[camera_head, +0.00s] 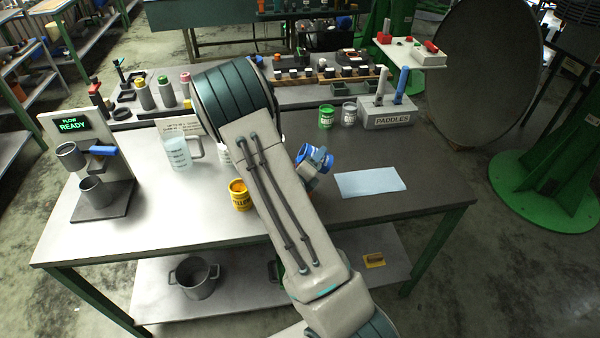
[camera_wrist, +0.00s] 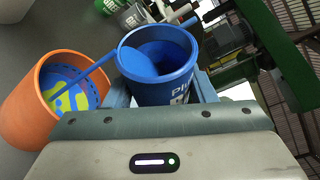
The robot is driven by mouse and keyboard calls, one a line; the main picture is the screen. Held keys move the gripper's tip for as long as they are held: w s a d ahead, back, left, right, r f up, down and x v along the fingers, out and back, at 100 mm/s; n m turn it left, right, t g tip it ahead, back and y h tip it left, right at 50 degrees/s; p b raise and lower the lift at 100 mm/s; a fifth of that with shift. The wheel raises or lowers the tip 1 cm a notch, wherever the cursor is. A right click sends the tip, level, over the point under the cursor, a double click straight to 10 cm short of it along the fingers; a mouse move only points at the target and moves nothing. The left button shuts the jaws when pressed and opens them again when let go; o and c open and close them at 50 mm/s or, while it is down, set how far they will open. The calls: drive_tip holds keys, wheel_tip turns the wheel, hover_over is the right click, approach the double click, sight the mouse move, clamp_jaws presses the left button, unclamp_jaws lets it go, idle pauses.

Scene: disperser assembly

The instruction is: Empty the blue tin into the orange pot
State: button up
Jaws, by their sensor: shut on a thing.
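The blue tin (camera_wrist: 165,90) is held between my gripper's fingers (camera_wrist: 160,86) in the wrist view, with blue paint visible inside. It is tilted, and a thin blue stream runs from its rim down into the orange pot (camera_wrist: 28,110) at the left. The pot holds blue paint with yellow-green patches. In the head view the blue tin (camera_head: 318,154) shows to the right of my arm, above the table. The orange pot is mostly or wholly hidden behind my arm there.
A yellow tin (camera_head: 240,196) stands left of my arm. A glass jug (camera_head: 176,152) and a dispensing stand (camera_head: 100,195) are further left. A green tin (camera_head: 326,116), a grey tin (camera_head: 349,114) and a paddle holder (camera_head: 388,113) stand behind. A pale blue cloth (camera_head: 370,183) lies right.

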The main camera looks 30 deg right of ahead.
drive_tip(key=shift+r+n+h, duration=0.3)
drive_tip(key=shift+r+n, duration=0.05)
drive_tip(key=shift+n, duration=0.45)
drive_tip(key=shift+r+n+h, duration=0.3)
drive_tip(key=shift+r+n, duration=0.05)
drive_tip(key=shift+n, duration=0.45)
idle(3.9)
drive_tip(key=shift+w+a+r+n+t+p, duration=0.15)
drive_tip(key=shift+r+n+t+p, duration=0.2)
drive_tip(key=shift+n+t+p, duration=0.35)
idle(1.8)
